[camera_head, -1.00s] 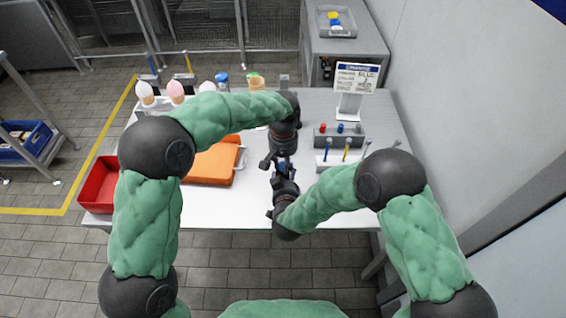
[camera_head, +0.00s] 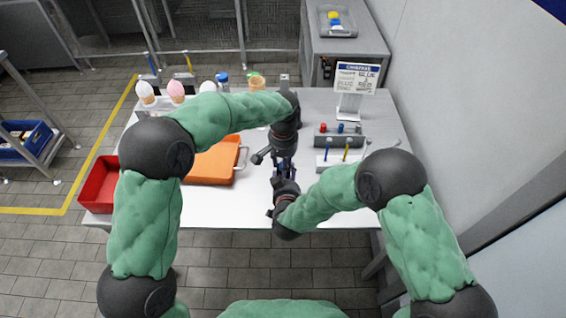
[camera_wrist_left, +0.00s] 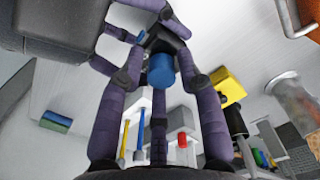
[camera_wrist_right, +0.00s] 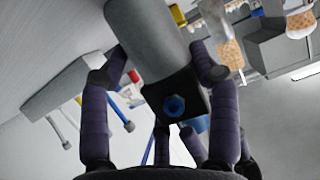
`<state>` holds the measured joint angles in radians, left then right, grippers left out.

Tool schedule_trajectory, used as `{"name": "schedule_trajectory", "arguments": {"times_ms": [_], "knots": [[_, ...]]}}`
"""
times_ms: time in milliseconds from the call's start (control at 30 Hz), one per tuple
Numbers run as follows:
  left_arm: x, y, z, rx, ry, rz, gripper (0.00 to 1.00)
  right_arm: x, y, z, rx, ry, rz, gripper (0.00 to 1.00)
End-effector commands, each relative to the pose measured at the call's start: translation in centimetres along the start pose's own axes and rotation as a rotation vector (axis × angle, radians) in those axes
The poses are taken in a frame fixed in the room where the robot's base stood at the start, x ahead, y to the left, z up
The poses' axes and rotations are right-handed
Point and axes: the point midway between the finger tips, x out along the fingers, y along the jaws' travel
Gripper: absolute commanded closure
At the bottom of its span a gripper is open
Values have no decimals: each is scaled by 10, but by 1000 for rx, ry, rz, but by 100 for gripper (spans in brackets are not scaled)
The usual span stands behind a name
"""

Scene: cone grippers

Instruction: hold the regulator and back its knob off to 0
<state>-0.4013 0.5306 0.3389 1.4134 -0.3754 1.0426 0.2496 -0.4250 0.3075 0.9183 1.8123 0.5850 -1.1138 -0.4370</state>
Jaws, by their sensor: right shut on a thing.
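The regulator has a dark square body (camera_wrist_right: 186,92), with a blue ring-shaped part on the face toward the right wrist camera. Its blue knob (camera_wrist_left: 160,70) faces the left wrist camera. My right gripper (camera_head: 284,183) is shut on the regulator and holds it above the table's front part; its fingers (camera_wrist_right: 163,85) lie on both sides of the body. My left gripper (camera_head: 284,163) comes from the far side, opposite the right one. In the left wrist view its purple fingers (camera_wrist_left: 157,85) are open around the knob, with a gap visible on the left. The knob's markings cannot be read.
An orange case (camera_head: 212,163) and a red bin (camera_head: 99,186) are on the left. A grey block (camera_head: 340,136) and a white rack with upright tools (camera_head: 340,164) stand on the right, before a sign (camera_head: 356,78). Cones and jars line the back left. The front table strip is clear.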

Motion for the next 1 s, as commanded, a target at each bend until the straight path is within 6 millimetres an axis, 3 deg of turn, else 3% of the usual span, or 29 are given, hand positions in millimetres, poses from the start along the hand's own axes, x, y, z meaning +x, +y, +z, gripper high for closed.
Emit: {"name": "schedule_trajectory", "arguments": {"times_ms": [233,700,1000], "knots": [[-13,0,-2,-1,6,0,64,0,0,1,-2,-2,-1,80],[-98,0,-1,0,4,1,64,-1,-1,1,-2,-2,-2,80],[-120,0,0,0,1,0,64,-1,-1,1,-2,-2,-2,80]]}}
